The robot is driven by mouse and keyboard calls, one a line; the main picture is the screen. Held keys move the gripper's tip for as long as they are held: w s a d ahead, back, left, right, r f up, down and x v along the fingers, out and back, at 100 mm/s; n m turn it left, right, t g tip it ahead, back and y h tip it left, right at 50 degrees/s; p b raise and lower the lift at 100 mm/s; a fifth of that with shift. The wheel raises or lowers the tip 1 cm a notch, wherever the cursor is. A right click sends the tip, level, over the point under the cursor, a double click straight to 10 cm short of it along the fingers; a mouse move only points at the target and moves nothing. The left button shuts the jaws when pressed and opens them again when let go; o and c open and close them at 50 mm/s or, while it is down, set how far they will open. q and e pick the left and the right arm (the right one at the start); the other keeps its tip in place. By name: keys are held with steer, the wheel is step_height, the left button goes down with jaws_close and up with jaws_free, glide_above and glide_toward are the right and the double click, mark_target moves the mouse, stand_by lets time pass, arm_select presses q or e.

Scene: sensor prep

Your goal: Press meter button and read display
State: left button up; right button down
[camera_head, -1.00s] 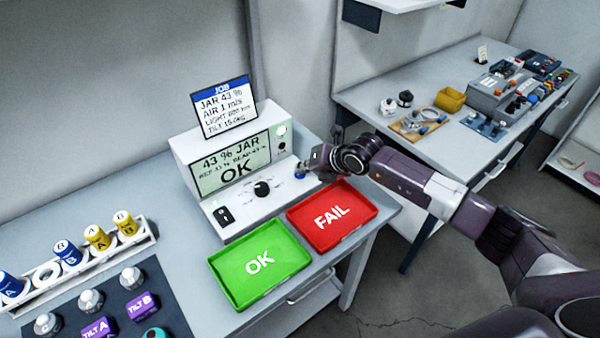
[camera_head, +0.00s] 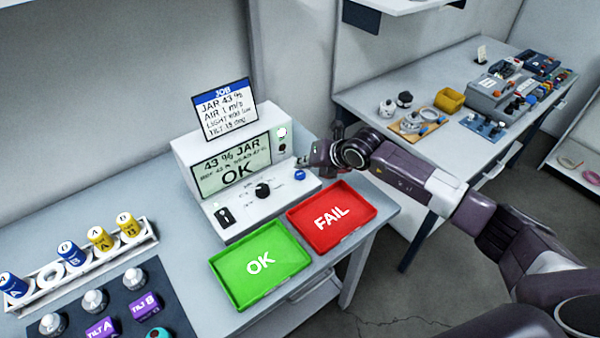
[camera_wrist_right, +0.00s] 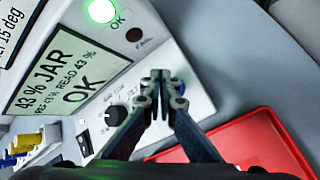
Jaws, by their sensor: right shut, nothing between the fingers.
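The white meter (camera_head: 178,152) stands on the bench. Its display (camera_head: 232,166) reads "43 % JAR", a smaller line that looks like "REF 43 % READ 43 %", and a large "OK". The display also shows in the wrist view (camera_wrist_right: 65,80). A green lamp (camera_wrist_right: 102,10) marked OK is lit; the FAIL lamp (camera_wrist_right: 134,34) is dark. The blue button (camera_head: 300,174) is on the meter's front panel at the right. My right gripper (camera_head: 304,160) is shut and empty, just above and behind the button, apart from it in the head view. My left gripper is not in view.
A green OK tray (camera_head: 236,294) and a red FAIL tray (camera_head: 364,209) lie in front of the meter. A job card (camera_head: 224,108) stands on top of it. A rack (camera_head: 148,238) of blue and yellow jars is at left. Another bench (camera_head: 350,95) stands behind at right.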

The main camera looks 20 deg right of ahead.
mark_target(302, 175)
steer(key=shift+r+p, duration=1.2)
steer(key=shift+r, duration=1.05)
